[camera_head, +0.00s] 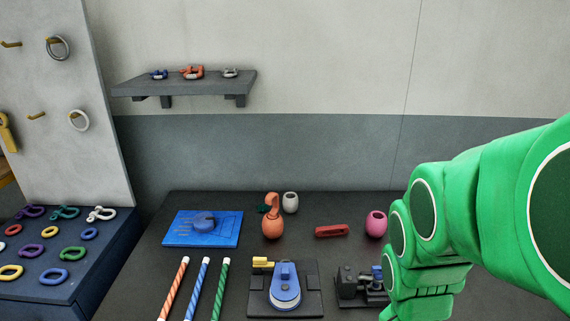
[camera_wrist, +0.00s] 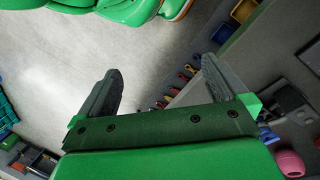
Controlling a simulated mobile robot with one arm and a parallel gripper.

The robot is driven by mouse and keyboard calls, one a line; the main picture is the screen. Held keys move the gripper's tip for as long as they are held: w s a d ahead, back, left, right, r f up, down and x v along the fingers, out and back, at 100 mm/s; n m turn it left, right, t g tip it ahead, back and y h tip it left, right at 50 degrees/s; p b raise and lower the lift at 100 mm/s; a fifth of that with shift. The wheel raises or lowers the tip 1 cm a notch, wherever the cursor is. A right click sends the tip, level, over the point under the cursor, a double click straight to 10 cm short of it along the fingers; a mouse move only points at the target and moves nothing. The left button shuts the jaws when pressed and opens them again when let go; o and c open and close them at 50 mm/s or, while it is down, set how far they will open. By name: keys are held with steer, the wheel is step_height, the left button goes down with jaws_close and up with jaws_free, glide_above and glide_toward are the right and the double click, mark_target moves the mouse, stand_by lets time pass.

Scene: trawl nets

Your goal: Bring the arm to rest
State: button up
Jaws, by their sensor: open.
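My green arm reaches in from the right in the head view, in front of the right part of the dark table (camera_head: 150,250). Its gripper end is not clear there. In the wrist view my gripper (camera_wrist: 160,88) shows two dark fingers standing wide apart. Nothing is between the fingers; the grey floor and distant items show beyond them. A pink pot (camera_wrist: 290,163) shows at the lower right of the wrist view, apart from the fingers.
The table holds a blue board (camera_head: 180,230), striped rods (camera_head: 197,287), a blue-and-black fixture (camera_head: 285,292), a red block (camera_head: 332,231), an orange pot (camera_head: 272,228) and a pink pot (camera_head: 376,223). A wall shelf (camera_head: 185,85) and a tray of rings (camera_head: 30,287) stand left.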

steer(key=s+a+r+n+y, duration=0.1)
steer(key=s+a+r+n, duration=0.1)
steer(key=n, duration=0.7)
steer(key=shift+s+a+r+n+t, duration=0.3)
steer(key=shift+s+a+r+n, duration=0.15)
steer(key=shift+a, duration=0.8)
